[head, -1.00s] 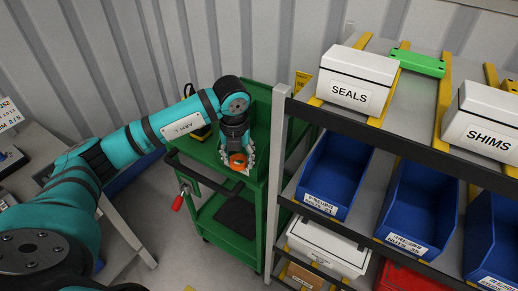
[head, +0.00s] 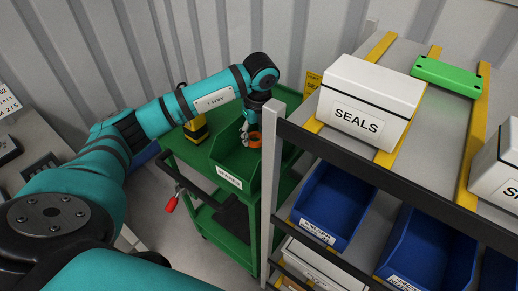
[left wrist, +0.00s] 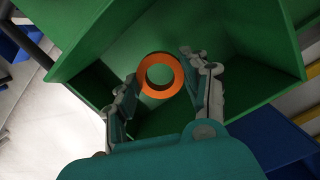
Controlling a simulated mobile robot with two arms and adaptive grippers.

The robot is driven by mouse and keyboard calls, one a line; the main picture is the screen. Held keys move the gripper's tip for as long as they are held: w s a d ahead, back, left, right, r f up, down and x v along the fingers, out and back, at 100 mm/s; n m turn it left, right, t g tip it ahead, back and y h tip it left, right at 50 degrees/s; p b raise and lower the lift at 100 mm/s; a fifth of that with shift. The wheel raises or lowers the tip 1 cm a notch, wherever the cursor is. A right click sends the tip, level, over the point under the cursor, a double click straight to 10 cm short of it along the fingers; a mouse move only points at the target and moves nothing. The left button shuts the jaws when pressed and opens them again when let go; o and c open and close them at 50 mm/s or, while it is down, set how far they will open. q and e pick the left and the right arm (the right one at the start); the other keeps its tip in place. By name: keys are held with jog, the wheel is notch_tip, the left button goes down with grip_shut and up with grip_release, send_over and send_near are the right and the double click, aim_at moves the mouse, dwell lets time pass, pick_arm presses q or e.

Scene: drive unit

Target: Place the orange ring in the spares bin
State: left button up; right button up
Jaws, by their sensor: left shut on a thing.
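The orange ring (head: 255,141) is held between the fingers of my left gripper (head: 249,132), which is shut on it. The green spares bin (head: 229,179), with a white label on its front, stands on the green cart. In the left wrist view the ring (left wrist: 142,75) shows at the fingertips of my left gripper (left wrist: 160,80), with the green walls of the bin (left wrist: 100,50) around it. The ring is over or inside the bin's opening. I cannot tell how far it is above the bin floor. My right gripper is not in view.
A grey shelf rack post (head: 270,190) stands close to the right of the bin. The rack holds a white SEALS box (head: 365,105) and blue bins (head: 335,205). A yellow-and-black item (head: 196,130) stands on the cart (head: 185,150), left of the bin.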

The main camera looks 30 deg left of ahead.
aim_at(254, 158)
pick_arm(q)
jog(key=f, duration=0.3)
jog(key=shift+s, duration=0.4)
jog(key=shift+f+p, duration=0.3)
jog(key=shift+f, duration=0.1)
notch_tip(254, 158, down, 3)
jog(key=shift+w+f+p, duration=0.1)
jog(key=shift+w+p, duration=0.05)
jog(key=shift+p, duration=0.15)
jog(key=shift+f, duration=0.15)
jog(key=o, duration=0.7)
jog(key=shift+o, duration=1.2)
jog(key=shift+r, duration=0.6)
jog(key=r, duration=0.3)
jog(key=d+r+b, duration=0.1)
jog(key=r, duration=0.3)
jog(key=r+b, duration=0.1)
jog(key=r, duration=0.3)
jog(key=shift+s+d+r, duration=0.1)
jog(key=shift+s+d, duration=0.05)
jog(key=shift+s, duration=0.2)
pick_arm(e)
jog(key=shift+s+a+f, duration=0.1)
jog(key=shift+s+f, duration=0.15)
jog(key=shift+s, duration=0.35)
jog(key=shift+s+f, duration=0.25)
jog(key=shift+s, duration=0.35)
